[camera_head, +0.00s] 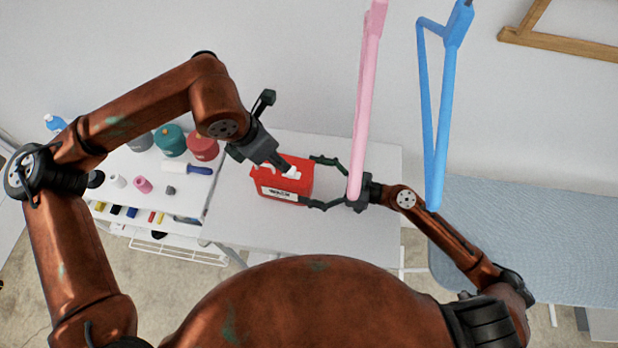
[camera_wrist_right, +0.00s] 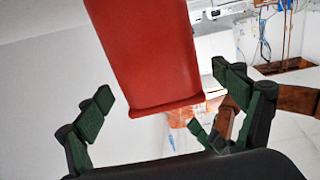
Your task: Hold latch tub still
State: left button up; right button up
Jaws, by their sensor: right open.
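The red latch tub (camera_head: 283,182) with a white label and a white piece on top (camera_head: 291,172) stands upright on the white table. My right gripper (camera_head: 309,181) is open, coming from the right. Its two fingers reach toward the tub's right side, one near the back corner and one near the front. In the right wrist view the tub (camera_wrist_right: 150,50) lies ahead between the spread fingers, with gaps visible on both sides. My left gripper (camera_head: 284,165) points down at the top of the tub beside the white piece. Its fingers look close together, but its opening is unclear.
Left of the tub, a shelf unit holds spools (camera_head: 203,146), a blue-handled roller (camera_head: 200,170) and small items. A pink pole (camera_head: 366,100) and a blue frame (camera_head: 442,100) hang nearby. A blue ironing-board-like surface (camera_head: 530,235) stands at right. The table's front right (camera_head: 350,235) is clear.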

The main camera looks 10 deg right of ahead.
jog(key=shift+x, duration=3.85)
jog(key=shift+f, duration=0.1)
jog(key=c, duration=1.7)
pick_arm(q)
jog(key=shift+w, duration=0.1)
jog(key=c, duration=0.3)
jog(key=shift+w+a+f+m+g, duration=0.15)
jog(key=shift+w+a+m+g, duration=0.15)
jog(key=shift+w+m+g, duration=0.35)
jog(key=c, duration=0.3)
pick_arm(e)
jog(key=shift+c, duration=0.2)
pick_arm(q)
jog(key=w+a+m+g+h, duration=0.1)
jog(key=m, duration=0.2)
jog(key=w+a+m+g+h, duration=0.1)
jog(key=m, duration=0.1)
jog(key=shift+w+a+f+g+h, duration=0.25)
jog(key=shift+w+a+g+h, duration=0.05)
jog(key=shift+w+a+g, duration=0.05)
grip_shut()
jog(key=shift+w+a+f+m+g+h, duration=0.15)
jog(key=shift+w+a+m+g+h, duration=0.2)
jog(key=shift+w+a+m+h, duration=0.35)
jog(key=shift+w+a+f+m+g+h, duration=0.1)
jog(key=shift+w+a+m+g+h, duration=0.25)
jog(key=shift+a+m, duration=0.55)
jog(key=shift+w+a+f+m+g+h, duration=0.15)
jog(key=shift+w+a+m+g+h, duration=0.15)
jog(key=shift+w+a+m+h, duration=0.4)
